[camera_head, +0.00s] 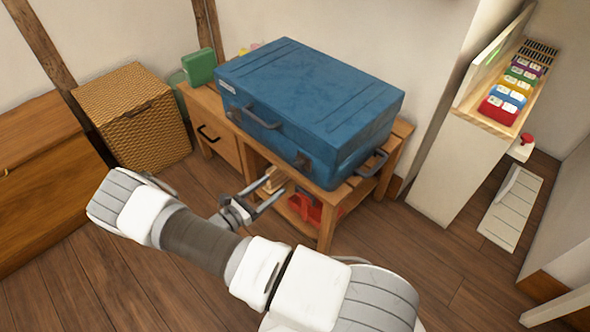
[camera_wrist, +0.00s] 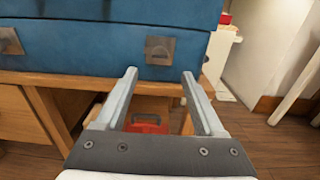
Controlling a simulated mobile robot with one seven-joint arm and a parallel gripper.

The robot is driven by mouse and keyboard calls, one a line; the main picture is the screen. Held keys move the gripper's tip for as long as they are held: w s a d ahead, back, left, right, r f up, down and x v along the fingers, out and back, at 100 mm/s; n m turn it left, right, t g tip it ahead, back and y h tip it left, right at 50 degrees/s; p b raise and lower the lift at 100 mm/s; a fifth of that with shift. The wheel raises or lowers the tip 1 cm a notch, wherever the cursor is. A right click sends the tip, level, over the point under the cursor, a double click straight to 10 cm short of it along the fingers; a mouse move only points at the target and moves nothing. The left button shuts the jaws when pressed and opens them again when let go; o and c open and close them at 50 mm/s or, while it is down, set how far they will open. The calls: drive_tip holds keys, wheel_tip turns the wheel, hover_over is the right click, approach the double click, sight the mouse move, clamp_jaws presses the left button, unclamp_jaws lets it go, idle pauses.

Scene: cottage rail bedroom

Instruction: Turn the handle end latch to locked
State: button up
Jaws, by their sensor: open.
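A blue suitcase (camera_head: 310,100) lies flat on a wooden bench. Its front has a carry handle (camera_head: 262,118), and a second handle (camera_head: 373,164) is on its right end. One metal latch (camera_head: 302,161) is on the front near that end; in the wrist view this latch (camera_wrist: 160,50) is a plate with a darker rounded part. Another latch (camera_head: 234,114) is at the front left, also at the left edge of the wrist view (camera_wrist: 10,41). My gripper (camera_head: 275,184) is open and empty, in front of and below the right latch. In the wrist view its fingertips (camera_wrist: 160,74) flank the space just under that latch, apart from it.
The wooden bench (camera_head: 326,228) has a drawer at left and a red item (camera_head: 314,207) on its lower shelf. A green box (camera_head: 199,66) stands behind left. A wicker basket (camera_head: 132,117) is at left. A pale shelf unit (camera_head: 455,165) stands at right. Floor in front is open.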

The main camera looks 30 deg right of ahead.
sight(297, 167)
drive_tip(key=b+x, duration=0.1)
drive_tip(key=x, duration=0.9)
drive_tip(key=shift+w+d+b, duration=0.1)
drive_tip(key=shift+d+b, duration=0.15)
drive_tip(key=shift+b, duration=0.1)
clamp_jaws()
